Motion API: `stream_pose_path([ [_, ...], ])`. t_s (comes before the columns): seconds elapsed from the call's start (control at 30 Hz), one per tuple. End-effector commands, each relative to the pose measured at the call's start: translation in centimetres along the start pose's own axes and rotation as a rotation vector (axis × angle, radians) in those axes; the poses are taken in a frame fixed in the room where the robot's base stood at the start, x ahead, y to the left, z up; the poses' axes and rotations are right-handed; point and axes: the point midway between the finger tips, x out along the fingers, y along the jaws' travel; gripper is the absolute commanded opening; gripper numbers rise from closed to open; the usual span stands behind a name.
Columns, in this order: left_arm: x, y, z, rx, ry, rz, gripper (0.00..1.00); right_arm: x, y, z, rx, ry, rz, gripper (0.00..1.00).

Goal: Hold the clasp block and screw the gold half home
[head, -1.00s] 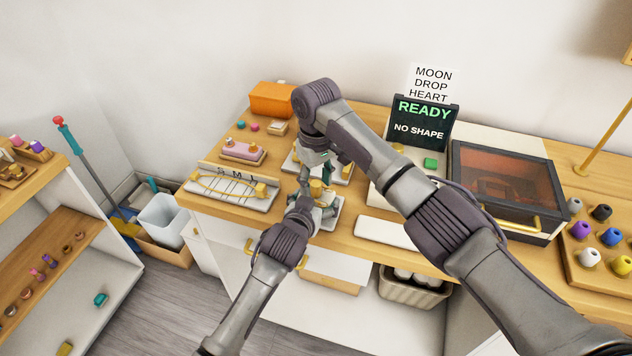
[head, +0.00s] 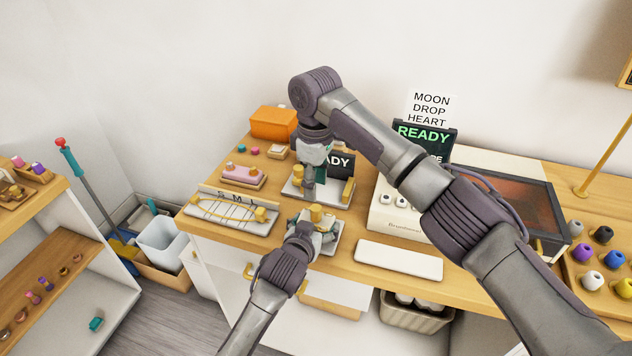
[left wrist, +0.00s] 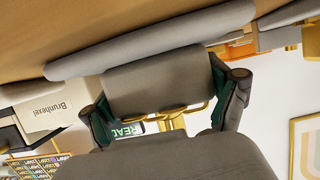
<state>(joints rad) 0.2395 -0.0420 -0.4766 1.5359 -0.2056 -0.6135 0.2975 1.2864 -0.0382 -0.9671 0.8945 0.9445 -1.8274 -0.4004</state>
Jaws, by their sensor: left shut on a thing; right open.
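The gold half (head: 316,213) stands upright in the clasp block, on a pale plate (head: 328,244) near the table's front edge. My left gripper (head: 314,228) is shut on the clasp block, which its fingers mostly hide. In the left wrist view, gold parts (left wrist: 172,122) show between the two dark green fingers. My right gripper (head: 315,177) is open and empty, pointing down behind and above the gold half, clear of it. I cannot tell how far the gold half is screwed in.
A sizing tray (head: 232,211) with a gold chain lies left, a pink block (head: 243,172) behind it. A white pad (head: 399,259) lies right, before a white machine (head: 388,219). An orange box (head: 273,123) stands at the back.

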Motion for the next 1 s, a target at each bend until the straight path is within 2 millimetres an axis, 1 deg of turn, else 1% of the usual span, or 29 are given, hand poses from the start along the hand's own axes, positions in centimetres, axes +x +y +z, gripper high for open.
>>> stream_pose_path([
  [0.03, 0.0, 0.0, 0.2, 0.000, -0.004, 0.000, 0.00, -0.3, 0.1, 0.1, -0.043, -0.001, 0.002, 0.47],
  [0.13, 0.0, 0.0, 0.2, 0.000, -0.004, 0.000, 0.00, -0.5, 0.0, 0.1, -0.095, -0.002, -0.002, 0.47],
  [0.47, 0.0, 0.0, 0.2, 0.000, -0.003, 0.000, 0.00, -0.3, 0.0, 0.1, -0.099, -0.002, -0.003, 0.47],
  [0.57, 0.0, 0.0, 0.2, 0.000, -0.003, 0.000, 0.00, 0.5, 0.0, 0.1, -0.098, -0.003, -0.004, 0.47],
  [0.9, 0.0, 0.0, 0.1, 0.000, -0.003, 0.000, 0.00, 5.5, -0.1, 0.1, -0.097, -0.003, -0.005, 0.47],
  [1.0, 0.0, 0.0, 0.1, 0.000, -0.003, 0.000, 0.00, 6.6, 0.0, 0.1, -0.097, -0.003, -0.003, 0.47],
])
